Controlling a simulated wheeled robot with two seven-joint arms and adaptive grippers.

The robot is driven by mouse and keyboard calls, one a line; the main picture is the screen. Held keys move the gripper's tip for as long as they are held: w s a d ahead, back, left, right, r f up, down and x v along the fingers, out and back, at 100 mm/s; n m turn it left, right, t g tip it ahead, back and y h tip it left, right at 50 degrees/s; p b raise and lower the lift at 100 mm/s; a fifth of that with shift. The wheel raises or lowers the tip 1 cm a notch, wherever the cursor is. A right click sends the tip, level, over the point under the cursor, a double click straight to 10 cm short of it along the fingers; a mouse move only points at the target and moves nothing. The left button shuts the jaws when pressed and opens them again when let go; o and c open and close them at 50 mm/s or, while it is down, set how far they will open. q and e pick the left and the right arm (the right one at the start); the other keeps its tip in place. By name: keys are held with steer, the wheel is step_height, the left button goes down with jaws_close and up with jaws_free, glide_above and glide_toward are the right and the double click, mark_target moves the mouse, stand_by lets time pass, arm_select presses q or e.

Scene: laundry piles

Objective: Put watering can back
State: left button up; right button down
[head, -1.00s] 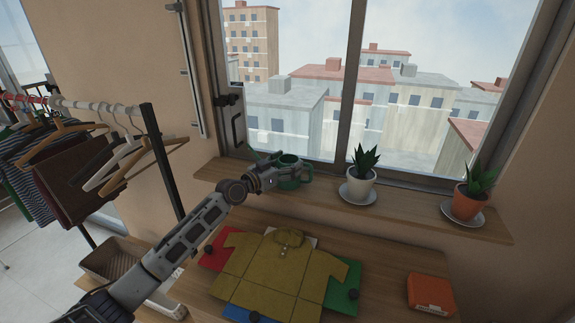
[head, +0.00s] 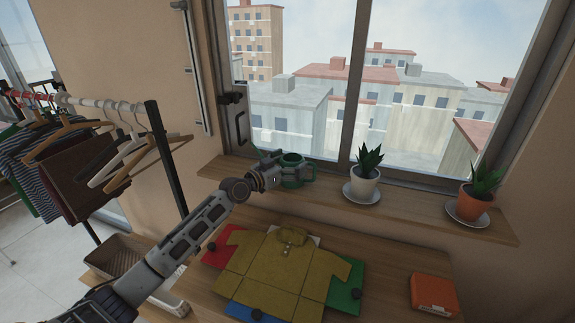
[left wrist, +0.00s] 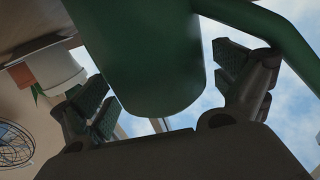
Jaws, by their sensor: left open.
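The green watering can (head: 297,171) is at the left part of the wooden window sill (head: 415,212), in front of the glass. It looks upright, and its handle is on the right. My left gripper (head: 272,166) is beside it and hides its left side. In the left wrist view, the can's green body (left wrist: 145,60) lies between the two spread fingers of my left gripper (left wrist: 163,85), with its handle at the upper right. The fingers look apart from the body. Whether the can's base touches the sill is hard to tell. My right gripper is not in view.
A potted plant in a white pot (head: 361,187) and one in an orange pot (head: 471,205) stand on the sill to the right. Below, a table holds a mustard shirt (head: 275,265) on a coloured board and an orange box (head: 433,293). A clothes rack (head: 155,130) stands left.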

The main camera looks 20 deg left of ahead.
mark_target(283, 166)
arm_select(q)
steer(key=shift+r, duration=0.1)
steer(key=shift+s+a, duration=0.1)
steer(key=shift+v, duration=1.75)
steer(key=shift+b+v, duration=0.3)
steer(key=shift+v, duration=1.5)
steer(key=shift+s+a+b, duration=0.3)
steer(key=shift+s, duration=0.25)
steer(key=v, duration=0.3)
steer(key=shift+s+b, duration=0.15)
steer(key=shift+b, duration=0.2)
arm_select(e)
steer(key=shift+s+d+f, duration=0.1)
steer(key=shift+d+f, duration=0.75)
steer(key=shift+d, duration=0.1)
